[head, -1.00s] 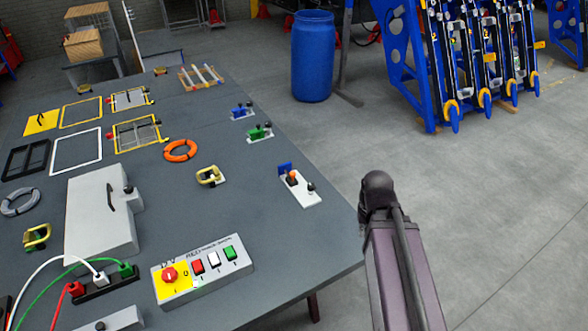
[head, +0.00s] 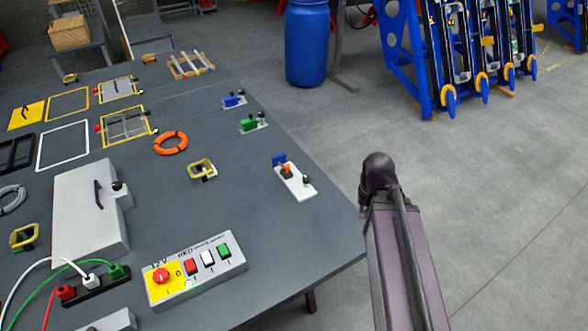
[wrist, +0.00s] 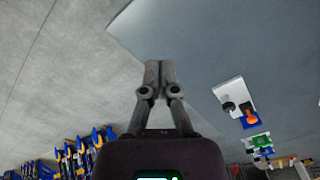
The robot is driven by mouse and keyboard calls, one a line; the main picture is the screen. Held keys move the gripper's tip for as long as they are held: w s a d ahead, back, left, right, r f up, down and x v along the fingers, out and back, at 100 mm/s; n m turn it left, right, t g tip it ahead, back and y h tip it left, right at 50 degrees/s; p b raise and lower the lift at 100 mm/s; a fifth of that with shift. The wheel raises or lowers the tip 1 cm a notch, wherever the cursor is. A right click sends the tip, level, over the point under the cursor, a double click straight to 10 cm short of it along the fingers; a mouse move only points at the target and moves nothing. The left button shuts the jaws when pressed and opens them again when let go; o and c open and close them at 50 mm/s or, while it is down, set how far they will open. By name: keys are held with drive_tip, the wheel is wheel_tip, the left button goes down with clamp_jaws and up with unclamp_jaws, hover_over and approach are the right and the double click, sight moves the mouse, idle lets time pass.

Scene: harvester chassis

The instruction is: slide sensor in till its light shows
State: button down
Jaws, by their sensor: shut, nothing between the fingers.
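A white plate (head: 304,190) lies near the table's right edge in the head view. It carries an orange part with a dark base (head: 286,170), a blue block (head: 279,158) and a black knob (head: 307,180). The orange part looks like the sensor, but I cannot be sure. No lit light can be made out on it. In the wrist view the white plate (wrist: 228,90), black knob (wrist: 229,106) and orange part (wrist: 251,118) are right of my gripper (wrist: 158,66). My gripper is shut and empty, apart from them. It is not clearly visible in the head view.
Smaller fixtures with a green block (head: 249,124) and a blue block (head: 232,100) stand farther back. A button panel (head: 195,270), grey box (head: 90,215) and orange ring (head: 170,143) occupy the table (head: 235,190).

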sight(284, 167)
drive_tip(key=w+a+m+t+y+b, duration=0.2)
drive_tip(key=w+a+m, duration=0.4)
drive_tip(key=w+m, duration=0.3)
drive_tip(key=w+a+f+m+t+y+b, duration=0.1)
drive_tip(key=w+a+m+t+y+b, duration=0.2)
drive_tip(key=w+m, duration=0.7)
drive_tip(key=shift+a+f+m+y+b, duration=0.3)
drive_tip(key=shift+a+m+y+b, duration=0.65)
drive_tip(key=shift+a+m, duration=1.6)
drive_tip(key=shift+d+f+m, duration=0.1)
drive_tip(key=shift+d+m, duration=0.45)
drive_tip(key=shift+d, duration=0.1)
drive_tip(key=b+x, duration=0.7)
drive_tip(key=x, duration=0.3)
drive_tip(key=shift+w, duration=0.2)
drive_tip(key=shift+w+a, duration=0.95)
drive_tip(key=shift+a, duration=0.15)
drive_tip(key=shift+w+a, duration=0.25)
drive_tip(key=shift+a, duration=0.15)
